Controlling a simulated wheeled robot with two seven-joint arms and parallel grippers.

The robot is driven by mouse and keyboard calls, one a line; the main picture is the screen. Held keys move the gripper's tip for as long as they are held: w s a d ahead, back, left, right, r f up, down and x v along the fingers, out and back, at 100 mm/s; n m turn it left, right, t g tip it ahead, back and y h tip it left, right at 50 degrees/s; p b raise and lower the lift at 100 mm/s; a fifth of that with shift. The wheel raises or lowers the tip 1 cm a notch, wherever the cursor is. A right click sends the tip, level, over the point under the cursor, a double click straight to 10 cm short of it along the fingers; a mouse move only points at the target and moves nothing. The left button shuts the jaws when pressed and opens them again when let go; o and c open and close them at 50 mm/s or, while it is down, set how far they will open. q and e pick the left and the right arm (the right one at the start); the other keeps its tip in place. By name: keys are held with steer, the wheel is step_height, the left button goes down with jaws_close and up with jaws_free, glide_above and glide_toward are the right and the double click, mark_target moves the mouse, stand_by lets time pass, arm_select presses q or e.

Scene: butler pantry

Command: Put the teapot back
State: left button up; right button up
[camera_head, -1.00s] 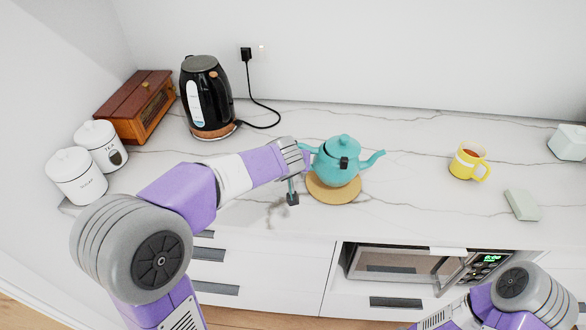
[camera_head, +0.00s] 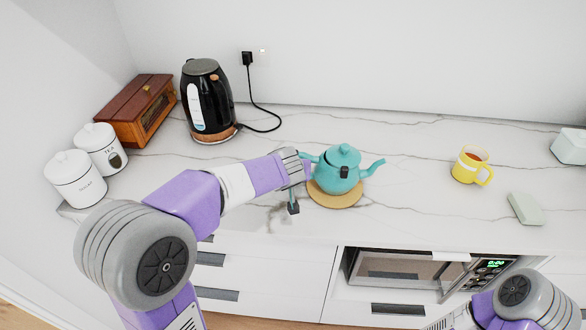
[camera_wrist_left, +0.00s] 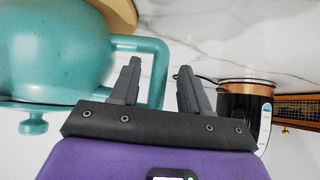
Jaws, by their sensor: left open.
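The teal teapot (camera_head: 340,170) stands upright on a round wooden trivet (camera_head: 338,202) on the marble counter. Its spout points right and its handle is on the left, towards my left arm. In the left wrist view, the teapot (camera_wrist_left: 50,55) fills the left side. My left gripper (camera_wrist_left: 160,72) is open there, with the teapot's handle (camera_wrist_left: 158,62) showing between its two fingers; contact cannot be told. In the head view, my left wrist hides part of the handle. My right arm shows at the lower right, but its gripper is out of view.
A black kettle (camera_head: 207,100), a wooden box (camera_head: 137,110) and two white canisters (camera_head: 75,178) (camera_head: 101,148) stand at the left. A yellow mug (camera_head: 468,168) and a pale green block (camera_head: 525,208) are at the right. The counter between teapot and mug is clear.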

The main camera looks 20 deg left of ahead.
arm_select(q)
steer(key=shift+r, duration=0.2)
steer(key=p+v, duration=0.2)
steer(key=v, duration=1)
steer(key=shift+s+f, duration=0.1)
steer(key=shift+f, duration=0.05)
